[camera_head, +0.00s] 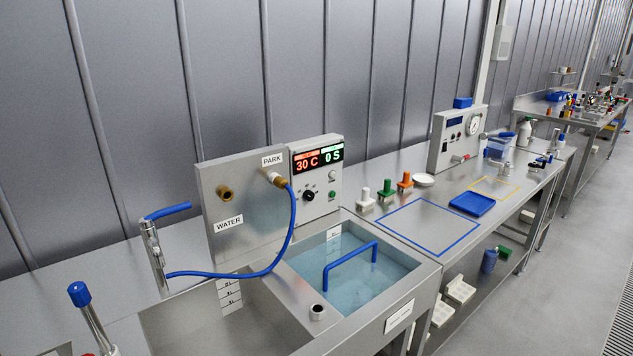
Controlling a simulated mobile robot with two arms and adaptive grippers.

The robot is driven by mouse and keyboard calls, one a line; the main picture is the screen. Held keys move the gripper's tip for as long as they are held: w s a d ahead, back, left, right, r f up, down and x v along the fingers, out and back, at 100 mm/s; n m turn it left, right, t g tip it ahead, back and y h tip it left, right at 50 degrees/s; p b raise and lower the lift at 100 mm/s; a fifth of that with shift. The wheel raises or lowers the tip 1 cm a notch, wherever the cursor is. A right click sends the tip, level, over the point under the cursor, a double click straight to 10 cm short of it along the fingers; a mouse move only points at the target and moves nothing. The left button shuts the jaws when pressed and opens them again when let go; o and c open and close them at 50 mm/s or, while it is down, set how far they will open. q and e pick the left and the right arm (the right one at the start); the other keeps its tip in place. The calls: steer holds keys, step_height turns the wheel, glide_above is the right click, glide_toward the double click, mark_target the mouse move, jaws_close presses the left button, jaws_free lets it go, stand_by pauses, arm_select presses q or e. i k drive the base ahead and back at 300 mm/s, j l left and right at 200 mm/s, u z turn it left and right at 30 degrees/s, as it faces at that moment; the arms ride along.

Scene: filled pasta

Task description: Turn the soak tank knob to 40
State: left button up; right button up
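The soak tank (380,296) is a steel basin of clear blue water with a blue bent handle (349,262) in it. Behind it stands a control box (322,180) whose display (318,158) reads 30 C in red and 0 S in green. A black round knob (309,196) sits on the box's front, below the display. A small green button (332,195) is to the knob's right. The marks around the knob are too small to read. Neither of my grippers is in view.
A steel panel (243,192) left of the box has WATER and PARK fittings. A blue hose (291,225) hangs from PARK to a metal spray handle (153,250), in front of the panel. An empty sink lies front left. The right bench holds a blue tray (472,204).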

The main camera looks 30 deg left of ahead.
mark_target(307, 195)
steer(key=u, duration=0.4)
steer(key=i+l+u, duration=0.45)
steer(key=l, duration=0.2)
steer(key=l+u, duration=0.2)
steer(key=l, duration=0.2)
steer(key=i+l+u, duration=0.2)
steer(key=l, duration=0.2)
